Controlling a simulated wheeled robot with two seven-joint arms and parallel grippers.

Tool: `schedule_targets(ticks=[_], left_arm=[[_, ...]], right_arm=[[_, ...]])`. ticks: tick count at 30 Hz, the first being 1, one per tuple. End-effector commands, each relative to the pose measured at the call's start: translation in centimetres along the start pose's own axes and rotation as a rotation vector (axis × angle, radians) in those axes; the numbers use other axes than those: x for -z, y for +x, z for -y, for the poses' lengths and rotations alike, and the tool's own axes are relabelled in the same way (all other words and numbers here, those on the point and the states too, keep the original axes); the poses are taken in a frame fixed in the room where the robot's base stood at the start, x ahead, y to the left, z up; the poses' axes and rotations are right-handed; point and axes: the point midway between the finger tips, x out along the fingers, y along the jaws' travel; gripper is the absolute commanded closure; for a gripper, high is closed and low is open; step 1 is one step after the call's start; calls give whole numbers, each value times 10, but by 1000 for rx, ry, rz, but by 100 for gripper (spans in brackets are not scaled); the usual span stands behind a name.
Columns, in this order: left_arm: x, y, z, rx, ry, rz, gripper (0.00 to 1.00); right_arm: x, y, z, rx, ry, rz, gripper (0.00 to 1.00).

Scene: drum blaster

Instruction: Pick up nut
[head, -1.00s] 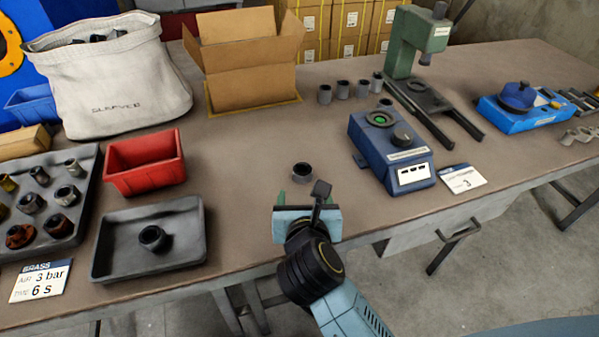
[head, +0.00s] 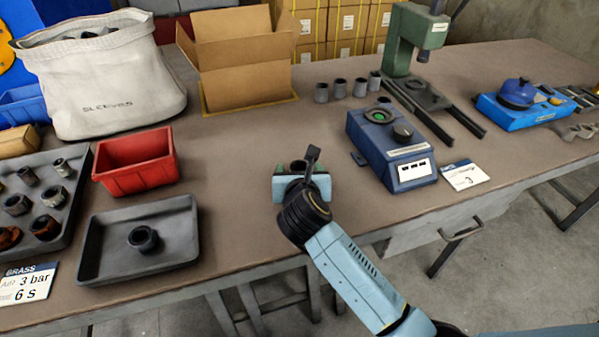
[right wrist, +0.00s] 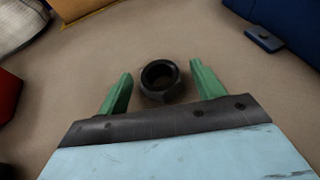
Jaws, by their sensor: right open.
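A dark round nut (right wrist: 160,82) with a hollow middle sits on the brown tabletop in the right wrist view. My right gripper (right wrist: 158,92) is open, its two green fingers on either side of the nut with a gap on each side. In the head view my right gripper (head: 300,168) comes in from the front and hides most of the nut. A similar dark nut (head: 143,238) lies in the grey tray at the left. My left gripper is not in view.
A red bin (head: 137,163), a grey tray (head: 180,215) and a parts tray stand to the left. A blue device (head: 385,140) stands right of my gripper. Several dark cylinders and an open cardboard box (head: 245,75) are behind it.

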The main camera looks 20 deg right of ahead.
Motion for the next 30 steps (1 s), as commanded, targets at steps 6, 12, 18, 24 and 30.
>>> schedule_targets(ticks=[6,12,18,24,30], left_arm=[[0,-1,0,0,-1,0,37],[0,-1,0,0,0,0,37],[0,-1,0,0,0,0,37],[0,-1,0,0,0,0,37],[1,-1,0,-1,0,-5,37]], right_arm=[[0,1,0,0,0,0,33],[0,0,0,0,0,0,58],[0,0,0,0,0,0,84],[-1,0,0,0,1,2,87],[-4,-1,0,0,1,2,87]])
